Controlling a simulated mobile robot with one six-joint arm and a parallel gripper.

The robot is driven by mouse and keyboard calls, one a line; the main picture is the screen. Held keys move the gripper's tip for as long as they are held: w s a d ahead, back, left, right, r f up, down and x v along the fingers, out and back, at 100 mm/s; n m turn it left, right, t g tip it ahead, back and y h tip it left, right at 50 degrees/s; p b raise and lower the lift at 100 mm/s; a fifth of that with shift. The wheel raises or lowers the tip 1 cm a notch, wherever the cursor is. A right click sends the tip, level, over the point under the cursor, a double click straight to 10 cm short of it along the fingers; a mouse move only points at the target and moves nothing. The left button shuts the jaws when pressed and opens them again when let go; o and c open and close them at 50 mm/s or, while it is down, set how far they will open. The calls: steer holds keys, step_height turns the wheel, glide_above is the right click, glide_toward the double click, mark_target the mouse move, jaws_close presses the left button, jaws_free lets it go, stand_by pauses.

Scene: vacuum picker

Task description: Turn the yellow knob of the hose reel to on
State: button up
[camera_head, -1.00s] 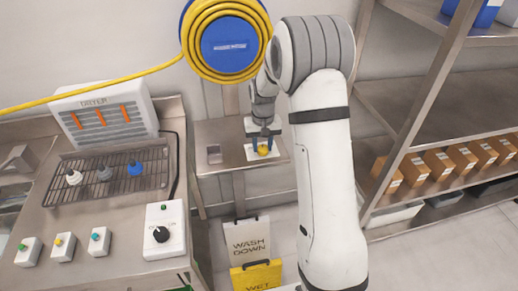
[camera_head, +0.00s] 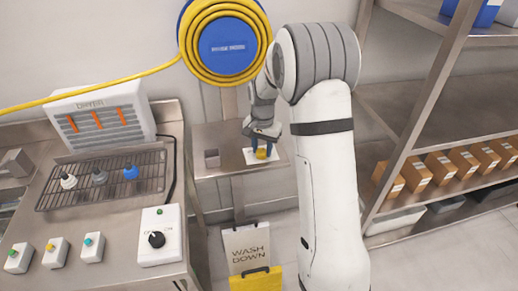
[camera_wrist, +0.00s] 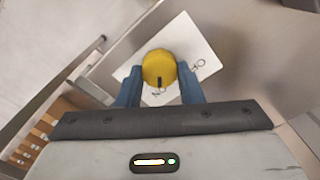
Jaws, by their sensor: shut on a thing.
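The yellow knob (camera_wrist: 159,66) sits on a white plate (camera_wrist: 196,50) with dark markings, on the small metal shelf below the hose reel. My gripper (camera_wrist: 160,82) has its two blue fingers on either side of the knob and is shut on it. A dark pointer mark on the knob faces the gripper in the wrist view. In the head view the knob (camera_head: 262,154) shows between the fingertips (camera_head: 261,150). The plate's lettering is partly hidden and too small to read surely. The hose reel (camera_head: 226,47), blue with coiled yellow hose, hangs on the wall above.
A dryer (camera_head: 102,110), rack and control boxes fill the left counter. Metal shelving (camera_head: 440,110) with boxes stands at right. A wash down sign (camera_head: 247,246) stands below.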

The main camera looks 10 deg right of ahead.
mark_target(262, 151)
steer(key=shift+s+a+f, duration=0.1)
steer(key=shift+s+f, duration=0.05)
steer(key=o, duration=1)
steer(key=shift+c, duration=0.2)
steer(key=shift+r, duration=0.3)
step_height(262, 151, up, 7)
steer(key=shift+r+b, duration=0.2)
steer(key=shift+b, duration=0.15)
